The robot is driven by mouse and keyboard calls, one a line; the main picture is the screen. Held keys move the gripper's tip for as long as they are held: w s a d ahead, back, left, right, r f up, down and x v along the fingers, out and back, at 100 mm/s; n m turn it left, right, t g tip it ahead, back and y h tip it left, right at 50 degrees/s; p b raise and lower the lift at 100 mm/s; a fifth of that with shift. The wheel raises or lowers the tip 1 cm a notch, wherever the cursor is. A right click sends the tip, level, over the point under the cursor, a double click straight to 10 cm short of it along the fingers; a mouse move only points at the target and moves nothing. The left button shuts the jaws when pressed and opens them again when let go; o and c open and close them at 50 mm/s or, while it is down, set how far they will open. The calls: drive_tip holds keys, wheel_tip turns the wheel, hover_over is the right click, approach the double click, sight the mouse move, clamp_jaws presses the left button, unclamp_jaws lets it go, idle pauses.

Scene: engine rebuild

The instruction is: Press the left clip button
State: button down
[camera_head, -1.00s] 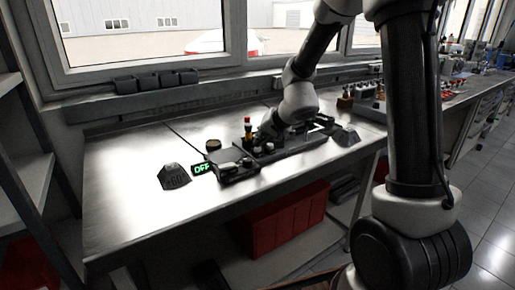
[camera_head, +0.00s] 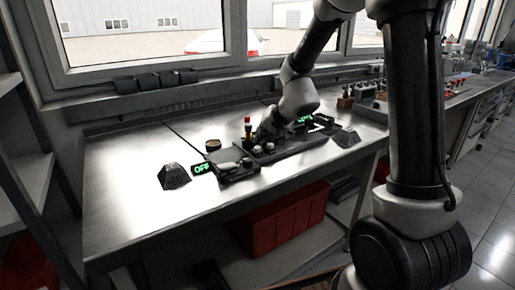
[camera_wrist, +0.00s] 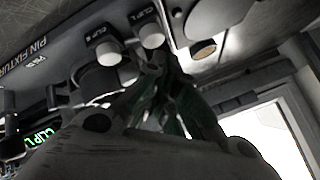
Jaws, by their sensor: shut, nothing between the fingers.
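A dark pin fixture panel (camera_head: 290,149) lies on the metal bench with several pale round buttons along its front edge. In the wrist view, one white button (camera_wrist: 151,38) sits beside a label that appears to read CLIP L. A second white button (camera_wrist: 108,53) with another, less legible label is next to it. My gripper (camera_wrist: 158,66) is shut and empty, its tips very close to the first button; I cannot tell whether they touch it. In the head view, my gripper (camera_head: 262,138) is low over the panel, behind the buttons, its tips partly hidden.
A green OFF display (camera_head: 203,168) stands at the panel's left end, and another green display (camera_head: 305,119) is behind my wrist. A red-topped stack (camera_head: 248,127) stands close to my gripper. Dark angular blocks (camera_head: 174,177) flank the panel. The bench's left part is clear.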

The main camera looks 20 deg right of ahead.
drive_tip(key=shift+r, duration=0.2)
drive_tip(key=shift+r, duration=2.45)
drive_tip(key=s+f+n+g, duration=0.2)
drive_tip(key=s+g, duration=0.3)
drive_tip(key=s, duration=0.8)
drive_tip(key=s+d+r+h, duration=0.1)
drive_tip(key=s+d+r, duration=0.2)
drive_tip(key=s, duration=0.4)
drive_tip(key=s+d+r+n+h, duration=0.1)
drive_tip(key=s+d+r, duration=0.2)
drive_tip(key=s+d, duration=0.3)
drive_tip(key=s+d+r+n+h, duration=0.1)
drive_tip(key=s+d+r, duration=0.2)
drive_tip(key=s+d, duration=0.2)
drive_tip(key=s, duration=0.3)
drive_tip(key=shift+s+t+h, duration=0.2)
drive_tip(key=shift+t+h, duration=0.2)
